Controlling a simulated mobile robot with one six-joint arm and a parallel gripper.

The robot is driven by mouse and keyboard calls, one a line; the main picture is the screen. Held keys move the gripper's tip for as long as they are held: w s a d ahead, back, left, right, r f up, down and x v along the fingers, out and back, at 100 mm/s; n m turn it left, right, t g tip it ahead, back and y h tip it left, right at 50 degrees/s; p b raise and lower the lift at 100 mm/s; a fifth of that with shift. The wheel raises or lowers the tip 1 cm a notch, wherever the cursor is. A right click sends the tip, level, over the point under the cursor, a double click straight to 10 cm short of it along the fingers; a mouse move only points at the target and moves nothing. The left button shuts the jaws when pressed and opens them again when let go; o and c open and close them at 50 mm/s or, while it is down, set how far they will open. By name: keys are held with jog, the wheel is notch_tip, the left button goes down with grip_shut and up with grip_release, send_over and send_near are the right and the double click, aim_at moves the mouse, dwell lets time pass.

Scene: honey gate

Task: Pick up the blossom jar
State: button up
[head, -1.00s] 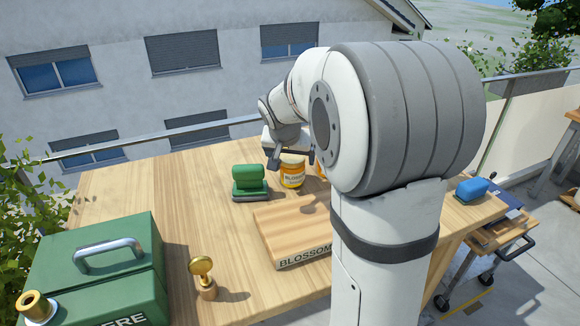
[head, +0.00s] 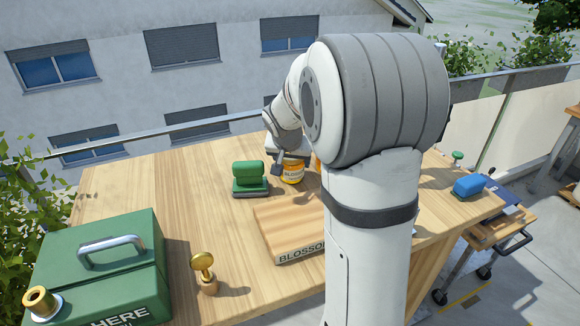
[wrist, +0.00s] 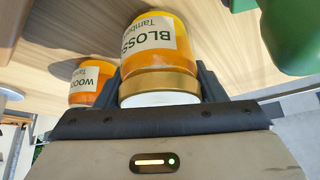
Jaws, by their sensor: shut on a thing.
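The blossom jar (head: 292,173) is an orange honey jar with a white label and gold lid rim, near the back of the wooden table. In the wrist view the jar (wrist: 155,45) appears upside down, its label partly reading "BLOSS". My gripper (wrist: 158,85) is shut on it, with one dark finger on each side near the lid. In the head view my gripper (head: 286,165) is at the jar, partly hidden by my arm. I cannot tell whether the jar's base touches the table.
A second orange jar labelled "WOOD" (wrist: 88,84) stands close beside it. A green block-like tool (head: 249,177) sits just left. A wooden board marked "BLOSSOM" (head: 290,228) lies in front. A green case (head: 95,270), brass stamp (head: 204,272) and blue object (head: 469,186) are farther off.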

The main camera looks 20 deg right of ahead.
jog(key=c, duration=0.4)
jog(key=shift+c, duration=0.2)
jog(key=shift+r, duration=0.15)
